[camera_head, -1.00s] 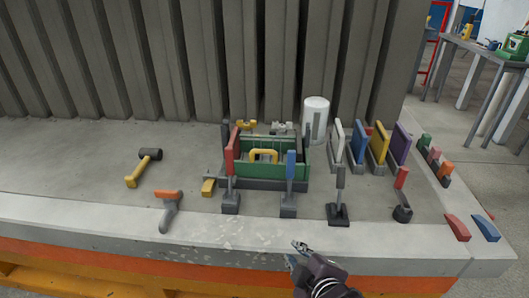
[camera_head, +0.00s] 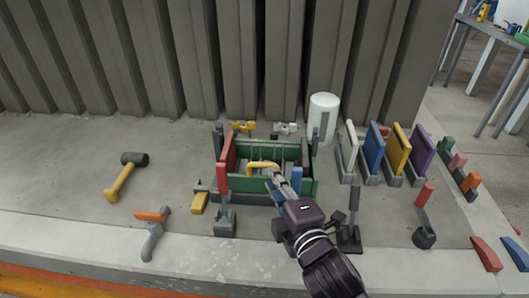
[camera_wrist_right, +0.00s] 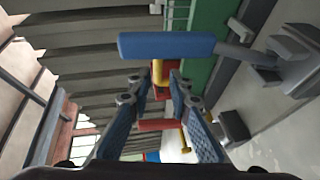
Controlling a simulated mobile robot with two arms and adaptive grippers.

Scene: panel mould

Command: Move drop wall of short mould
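The short mould is a small box with green walls (camera_head: 241,184) on the grey slab, and a yellow handle (camera_head: 261,165) stands at its front wall. A red bar (camera_head: 222,177) stands at its front left corner and a blue bar (camera_head: 297,180) at its front right, partly hidden by my right gripper. My right gripper (camera_head: 277,179) is just in front of the mould, close to the yellow handle. In the right wrist view its two fingers (camera_wrist_right: 161,82) are apart with nothing clearly held; the blue bar (camera_wrist_right: 165,45) lies beyond the tips. My left gripper is not in view.
A hammer (camera_head: 122,180) and an orange-and-grey tool (camera_head: 152,231) lie at left. A white cylinder (camera_head: 322,116) stands behind the mould. Upright coloured panels (camera_head: 397,150) and a red-handled tool (camera_head: 424,215) stand at right. A ribbed wall (camera_head: 160,60) closes the back.

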